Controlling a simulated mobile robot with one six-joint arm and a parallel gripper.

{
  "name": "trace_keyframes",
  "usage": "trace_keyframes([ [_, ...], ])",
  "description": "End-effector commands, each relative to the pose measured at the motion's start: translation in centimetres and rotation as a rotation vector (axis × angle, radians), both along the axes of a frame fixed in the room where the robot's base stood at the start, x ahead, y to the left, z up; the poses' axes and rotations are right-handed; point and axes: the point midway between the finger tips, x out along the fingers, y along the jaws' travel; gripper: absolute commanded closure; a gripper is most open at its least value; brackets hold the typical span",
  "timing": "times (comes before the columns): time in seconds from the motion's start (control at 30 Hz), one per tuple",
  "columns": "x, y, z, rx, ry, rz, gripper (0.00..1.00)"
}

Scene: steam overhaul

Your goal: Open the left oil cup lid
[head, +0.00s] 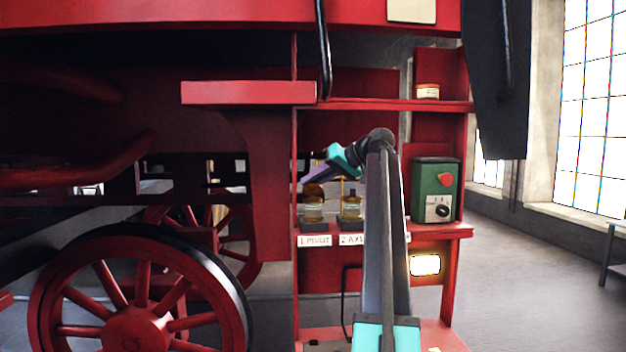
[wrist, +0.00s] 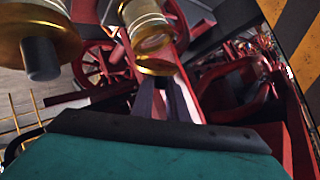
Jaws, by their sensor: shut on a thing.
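Two glass and brass oil cups stand side by side on a red shelf (head: 440,231) in the head view. The left oil cup (head: 313,210) is behind the label "1 PIVOT"; the right oil cup (head: 351,208) is behind a label starting with "2". My gripper (head: 306,180) reaches in from the right, pointing down-left at the top of the left cup. In the wrist view its fingers (wrist: 165,95) meet the left cup's brass lid (wrist: 154,66) and look shut on it. The grip point is partly hidden. The right cup's brass lid (wrist: 40,30) shows its dark knob, untouched.
A green control box (head: 436,190) with a red button stands right of the cups. A small tin (head: 428,91) sits on the upper shelf. A red overhanging beam (head: 248,93) and a large red wheel (head: 140,300) are to the left. Open floor lies at right.

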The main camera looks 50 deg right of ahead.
Motion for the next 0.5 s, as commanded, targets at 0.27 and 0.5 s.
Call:
trace_keyframes([
  [0.27,-0.03,0.03,-0.17,0.001,0.003,0.000,0.85],
  [0.5,-0.01,0.03,-0.10,0.000,0.002,0.001,0.68],
])
